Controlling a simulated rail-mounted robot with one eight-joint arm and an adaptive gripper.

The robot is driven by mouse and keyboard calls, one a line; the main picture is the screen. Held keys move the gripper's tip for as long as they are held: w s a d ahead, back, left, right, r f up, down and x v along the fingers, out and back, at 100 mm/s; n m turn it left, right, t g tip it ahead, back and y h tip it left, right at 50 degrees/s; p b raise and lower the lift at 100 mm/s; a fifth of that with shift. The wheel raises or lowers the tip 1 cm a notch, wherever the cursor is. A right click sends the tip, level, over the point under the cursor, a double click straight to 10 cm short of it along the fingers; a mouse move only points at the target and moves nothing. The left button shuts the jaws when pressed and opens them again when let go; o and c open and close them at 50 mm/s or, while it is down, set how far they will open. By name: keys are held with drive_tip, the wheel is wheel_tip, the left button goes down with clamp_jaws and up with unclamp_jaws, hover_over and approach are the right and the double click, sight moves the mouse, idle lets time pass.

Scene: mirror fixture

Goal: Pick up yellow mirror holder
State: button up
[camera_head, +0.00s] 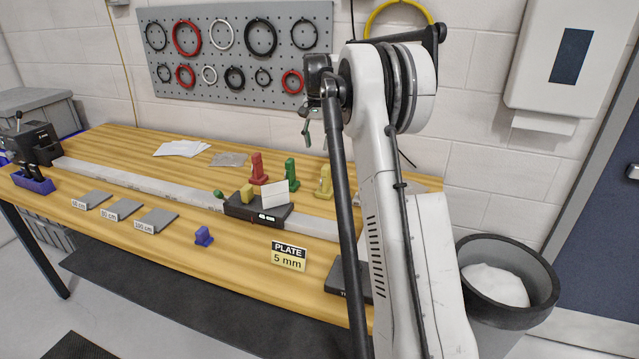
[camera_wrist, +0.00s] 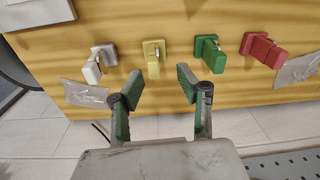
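The yellow mirror holder (camera_head: 324,183) stands upright on the wooden table, just left of my arm in the head view. In the wrist view the yellow mirror holder (camera_wrist: 153,58) is seen from above, beyond my fingertips and roughly in line with the gap between them. My gripper (camera_wrist: 159,83) is open and empty, with its green-padded fingers spread apart. In the head view my gripper (camera_head: 307,128) is raised above the table's back area, small and partly hidden by my arm.
A green holder (camera_wrist: 208,52) and a red holder (camera_wrist: 262,51) stand on one side of the yellow one, a white holder (camera_wrist: 98,62) on the other. A rail (camera_head: 140,186) carries a dark block (camera_head: 240,209) with a white plate. A pegboard (camera_head: 230,45) hangs behind.

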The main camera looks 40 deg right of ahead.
drive_tip(key=m, duration=0.1)
hover_over(326, 167)
drive_tip(key=f, duration=0.3)
drive_tip(key=shift+a+f+g+p, duration=0.1)
drive_tip(key=shift+a+g+p, duration=0.2)
drive_tip(key=shift+p, duration=0.05)
drive_tip(key=shift+d+f, duration=0.3)
drive_tip(key=shift+f, duration=0.25)
wheel_tip(326, 167, down, 8)
drive_tip(key=shift+f, duration=0.15)
drive_tip(key=shift+w+d+f+p, duration=0.1)
drive_tip(key=shift+f+p, duration=0.1)
drive_tip(key=shift+f, duration=1.1)
drive_tip(key=shift+w+d+f+p, duration=0.1)
drive_tip(key=shift+f+p, duration=0.05)
drive_tip(key=shift+f, duration=1.1)
clamp_jaws()
